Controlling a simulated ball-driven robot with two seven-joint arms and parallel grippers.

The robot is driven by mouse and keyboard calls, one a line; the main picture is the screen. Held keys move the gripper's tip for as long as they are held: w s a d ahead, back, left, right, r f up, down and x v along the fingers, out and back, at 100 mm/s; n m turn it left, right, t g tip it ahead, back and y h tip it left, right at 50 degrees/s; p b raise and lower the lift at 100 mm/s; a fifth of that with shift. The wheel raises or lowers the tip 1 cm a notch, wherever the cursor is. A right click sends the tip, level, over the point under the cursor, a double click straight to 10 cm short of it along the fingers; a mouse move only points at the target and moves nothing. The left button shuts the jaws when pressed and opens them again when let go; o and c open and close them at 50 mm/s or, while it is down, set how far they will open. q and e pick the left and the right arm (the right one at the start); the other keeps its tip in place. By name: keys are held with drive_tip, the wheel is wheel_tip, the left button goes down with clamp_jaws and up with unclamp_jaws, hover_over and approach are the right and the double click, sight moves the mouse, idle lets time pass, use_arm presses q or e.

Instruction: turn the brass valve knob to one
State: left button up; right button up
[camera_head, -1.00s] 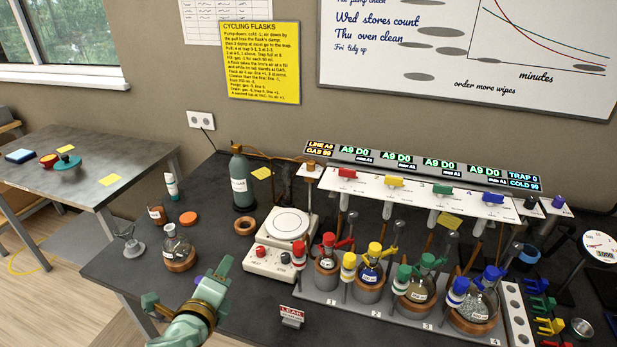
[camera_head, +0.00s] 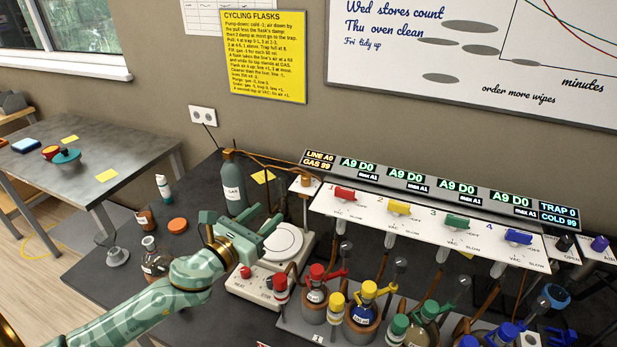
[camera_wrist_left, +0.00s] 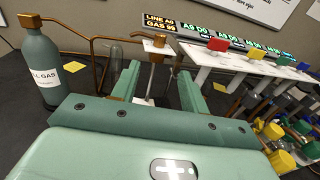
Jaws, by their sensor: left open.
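The brass valve knob (camera_head: 306,181) sits on a small white plate at the left end of the white manifold panel. In the left wrist view the knob (camera_wrist_left: 158,41) is ahead, seen between and beyond the fingertips. My left gripper (camera_head: 262,217) is open and empty, above the hotplate and short of the knob, left of it and nearer. In the left wrist view its two fingers (camera_wrist_left: 159,82) are spread apart, with the post under the knob showing in the gap. They do not appear to touch it. The knob's marks are too small to read. My right gripper is not in view.
The grey gas bottle (camera_head: 233,182) stands left of the knob, with a brass pipe between them. The hotplate (camera_head: 262,285) is under my gripper. Coloured valve handles (camera_head: 399,208) line the panel at right, with stoppered flasks (camera_head: 362,320) in front.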

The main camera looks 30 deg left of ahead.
use_arm(q)
approach(303, 182)
drive_tip(key=w, duration=0.5)
drive_tip(key=w+d, duration=0.1)
drive_tip(key=w, duration=0.2)
drive_tip(key=shift+w+d, duration=0.1)
drive_tip(key=shift+w, duration=0.25)
drive_tip(key=shift+w+d, duration=0.1)
drive_tip(key=shift+w, duration=0.35)
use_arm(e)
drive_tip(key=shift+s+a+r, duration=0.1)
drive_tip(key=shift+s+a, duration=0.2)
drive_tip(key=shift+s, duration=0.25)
use_arm(q)
drive_tip(key=shift+c, duration=0.4)
clamp_jaws()
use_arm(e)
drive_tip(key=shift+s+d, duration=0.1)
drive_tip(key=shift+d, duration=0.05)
